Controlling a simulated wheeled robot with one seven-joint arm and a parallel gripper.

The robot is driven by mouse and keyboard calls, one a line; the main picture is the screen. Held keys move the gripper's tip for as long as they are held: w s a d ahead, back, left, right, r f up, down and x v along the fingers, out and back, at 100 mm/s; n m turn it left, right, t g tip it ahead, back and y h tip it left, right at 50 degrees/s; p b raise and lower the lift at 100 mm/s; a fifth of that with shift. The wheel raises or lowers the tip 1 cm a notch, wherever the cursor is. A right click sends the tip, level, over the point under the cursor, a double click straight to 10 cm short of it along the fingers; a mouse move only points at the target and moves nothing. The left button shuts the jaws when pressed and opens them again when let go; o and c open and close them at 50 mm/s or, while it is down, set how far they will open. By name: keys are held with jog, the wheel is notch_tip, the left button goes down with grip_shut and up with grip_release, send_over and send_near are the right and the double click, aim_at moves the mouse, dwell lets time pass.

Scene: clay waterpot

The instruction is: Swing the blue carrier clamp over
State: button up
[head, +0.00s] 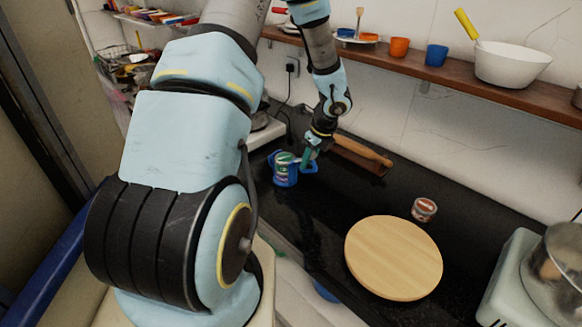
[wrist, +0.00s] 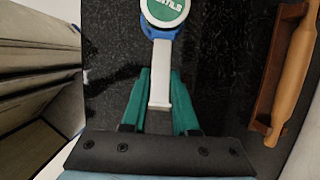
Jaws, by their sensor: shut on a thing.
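The blue carrier (head: 281,178) stands on the dark counter and holds a can with a green-and-white top (wrist: 166,10). In the wrist view the carrier's blue rim (wrist: 150,31) shows around the near side of this top. A pale straight bar (wrist: 160,65) runs from the rim back between my teal fingers. My gripper (head: 305,160) is beside the carrier's right side; in the wrist view my gripper (wrist: 160,82) is shut on this bar. I cannot tell how the clamp sits; the carrier's far side is out of the wrist view.
A rolling pin (head: 363,151) lies on a wooden holder right of my gripper. A round wooden board (head: 393,258) and a small tin (head: 424,209) are farther right. A shelf (head: 500,84) with a bowl and cups runs along the wall. Counter between carrier and board is clear.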

dwell(0.3)
jog(key=shift+w+a+r+g+h, duration=0.25)
jog(key=shift+r+g+h, duration=0.15)
jog(key=shift+w+a+r+g+h, duration=0.25)
jog(key=shift+r+g+h, duration=0.1)
jog(key=shift+g+h, duration=0.15)
jog(key=shift+r, duration=0.1)
jog(key=shift+w, duration=0.1)
